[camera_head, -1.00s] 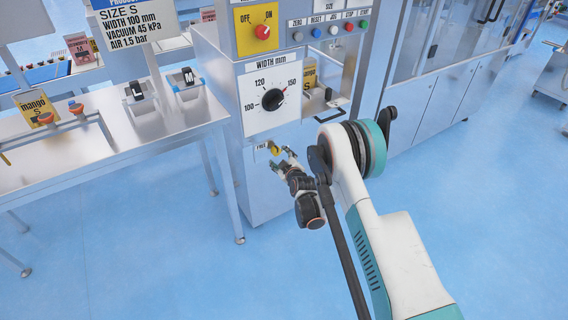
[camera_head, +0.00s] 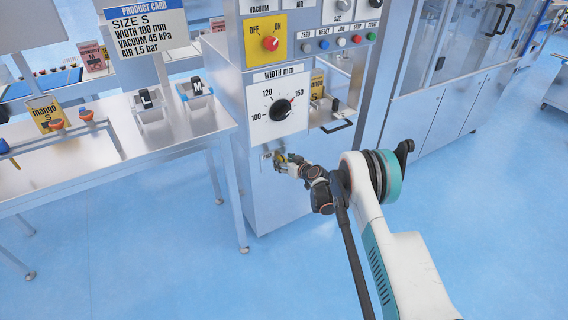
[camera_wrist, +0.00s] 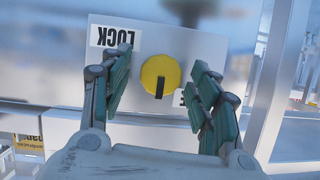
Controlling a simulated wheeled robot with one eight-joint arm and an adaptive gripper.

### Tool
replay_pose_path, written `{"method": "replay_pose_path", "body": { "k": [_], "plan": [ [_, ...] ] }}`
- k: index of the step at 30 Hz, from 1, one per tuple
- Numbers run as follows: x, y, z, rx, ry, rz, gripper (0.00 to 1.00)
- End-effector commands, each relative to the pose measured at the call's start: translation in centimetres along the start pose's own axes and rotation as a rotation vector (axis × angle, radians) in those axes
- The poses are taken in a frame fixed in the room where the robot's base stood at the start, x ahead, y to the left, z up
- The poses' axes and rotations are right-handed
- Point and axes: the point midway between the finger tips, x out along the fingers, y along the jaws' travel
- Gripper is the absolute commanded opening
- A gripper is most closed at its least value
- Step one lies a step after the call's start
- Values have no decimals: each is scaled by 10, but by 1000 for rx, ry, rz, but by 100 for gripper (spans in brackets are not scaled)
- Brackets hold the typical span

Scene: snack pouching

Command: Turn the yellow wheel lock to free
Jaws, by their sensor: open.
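The yellow wheel lock (camera_wrist: 161,76) is a round knob with a black pointer bar, on a pale plate (camera_wrist: 205,45) in the wrist view. The word LOCK is printed upside down on a label (camera_wrist: 111,37) to its left. A second label at its lower right is mostly hidden by my finger. My gripper (camera_wrist: 161,92) is open, with one green-padded finger on each side of the knob and a gap to each. In the head view my gripper (camera_head: 281,161) is at the low front of the machine and partly covers the yellow knob.
Above the lock, the machine front carries a width dial (camera_head: 281,108) and a red switch on a yellow plate (camera_head: 249,39). A handle (camera_head: 338,126) juts out to the right. A steel table (camera_head: 75,170) stands at left. The blue floor in front is clear.

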Motion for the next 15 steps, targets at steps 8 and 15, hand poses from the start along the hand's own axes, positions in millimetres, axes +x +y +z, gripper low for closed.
{"method": "replay_pose_path", "body": {
  "k": [8,15],
  "plan": [
    [-48,1,-3,41,1,-16,56],
    [-92,2,-2,39,1,-15,56]
  ]
}}
